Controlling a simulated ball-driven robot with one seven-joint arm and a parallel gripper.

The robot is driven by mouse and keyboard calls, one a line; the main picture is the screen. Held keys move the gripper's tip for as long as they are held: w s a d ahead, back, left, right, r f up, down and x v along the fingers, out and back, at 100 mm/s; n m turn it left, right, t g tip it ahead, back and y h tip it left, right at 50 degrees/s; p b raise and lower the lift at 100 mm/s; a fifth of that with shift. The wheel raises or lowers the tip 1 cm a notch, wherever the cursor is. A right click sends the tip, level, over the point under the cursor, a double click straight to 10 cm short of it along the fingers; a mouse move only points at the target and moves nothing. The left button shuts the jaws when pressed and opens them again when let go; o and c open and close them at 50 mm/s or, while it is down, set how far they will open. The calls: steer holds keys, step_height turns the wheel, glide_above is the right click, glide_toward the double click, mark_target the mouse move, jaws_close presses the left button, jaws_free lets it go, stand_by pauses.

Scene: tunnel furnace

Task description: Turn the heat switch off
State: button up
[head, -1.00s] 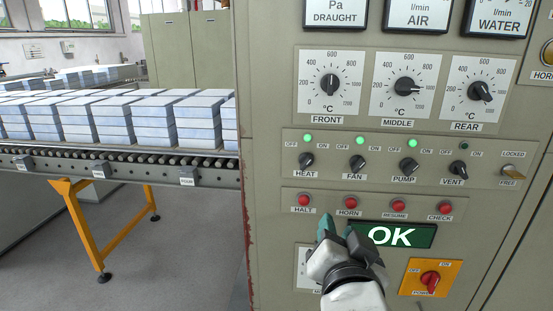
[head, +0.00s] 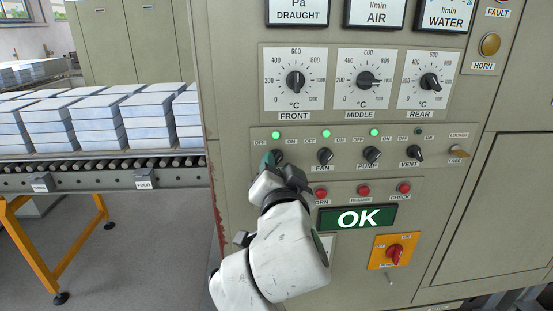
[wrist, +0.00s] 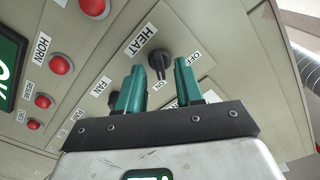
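The black heat switch (wrist: 160,60) shows in the wrist view, its handle pointing toward the ON mark. In the head view the switch (head: 277,155) is mostly covered by my gripper (head: 272,163), and its HEAT label is hidden. The green heat lamp (head: 276,135) above it is lit. My gripper (wrist: 160,72) is open, with one teal finger on each side of the switch handle in the wrist view. I cannot tell whether the fingertips reach past the knob, and no contact is clear.
The fan switch (head: 324,156), pump switch (head: 372,155) and vent switch (head: 414,153) sit to the right in the same row. Red buttons, including a check button (head: 404,188), lie below. A roller conveyor (head: 110,174) with stacked blocks stands left of the cabinet.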

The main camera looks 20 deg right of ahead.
steer(key=shift+x, duration=0.9)
jaws_close()
